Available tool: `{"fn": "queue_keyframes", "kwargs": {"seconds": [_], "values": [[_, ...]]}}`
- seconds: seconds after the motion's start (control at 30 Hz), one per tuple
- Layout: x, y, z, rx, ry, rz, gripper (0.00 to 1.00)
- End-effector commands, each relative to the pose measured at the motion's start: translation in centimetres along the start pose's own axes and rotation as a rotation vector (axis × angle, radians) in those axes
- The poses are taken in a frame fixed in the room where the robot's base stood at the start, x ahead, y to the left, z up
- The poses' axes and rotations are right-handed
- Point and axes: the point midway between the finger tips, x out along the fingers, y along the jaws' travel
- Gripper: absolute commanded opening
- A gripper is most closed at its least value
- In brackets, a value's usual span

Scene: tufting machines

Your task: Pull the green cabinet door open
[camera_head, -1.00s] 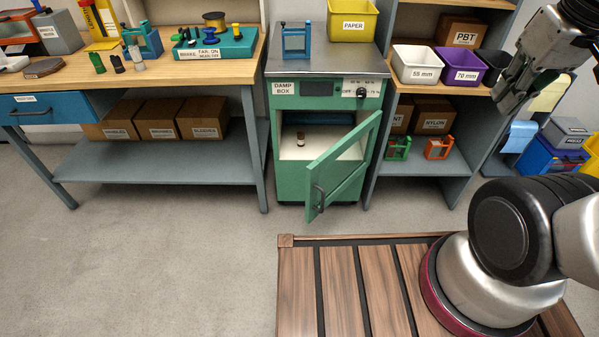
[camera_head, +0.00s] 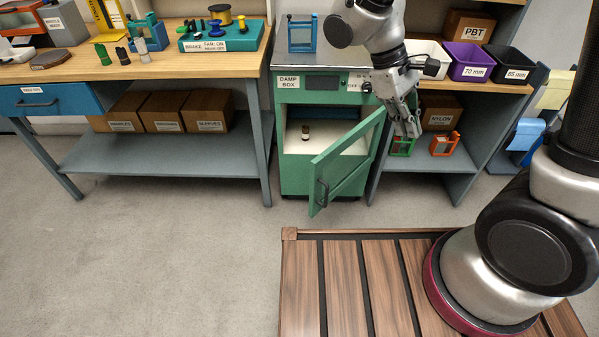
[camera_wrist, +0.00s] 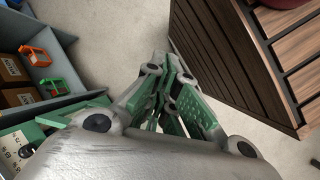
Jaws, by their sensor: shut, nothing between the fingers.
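The green cabinet (camera_head: 290,183), labelled DAMP BOX, stands at the middle of the head view. Its green door (camera_head: 346,162) is hinged on the right and stands partly open, swung out toward me. A dark handle (camera_head: 322,194) is on the door's free edge at the left. My gripper (camera_head: 408,130) is shut and empty, pointing down just right of the door's hinged side; I cannot tell whether it touches the door. In the wrist view my gripper (camera_wrist: 168,70) points toward the floor, and part of the cabinet's control panel (camera_wrist: 22,148) shows at lower left.
A small bottle (camera_head: 305,132) stands inside the cabinet. The shelf unit (camera_head: 465,165) with bins and colored frames is close on the right of the cabinet. A workbench (camera_head: 165,70) stands on the left. A wooden slatted platform (camera_head: 340,290) is in front. The grey floor at left is clear.

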Motion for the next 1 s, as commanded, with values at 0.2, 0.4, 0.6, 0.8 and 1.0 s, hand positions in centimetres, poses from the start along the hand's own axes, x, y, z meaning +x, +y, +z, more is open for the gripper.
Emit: {"fn": "queue_keyframes", "kwargs": {"seconds": [0.2, 0.4, 0.6, 0.8, 1.0], "values": [[4.0, -3.2, -7.6, -0.182, -0.219, 0.267, 0.00], [8.6, -6.6, -14.6, -0.291, -0.330, 0.591, 0.00], [14.1, -10.7, -21.8, -0.352, -0.301, 0.967, 0.00], [18.4, -15.2, -29.0, -0.336, -0.046, 1.310, 0.00], [16.4, -19.3, -35.5, -0.151, 0.444, 1.458, 0.00]]}}
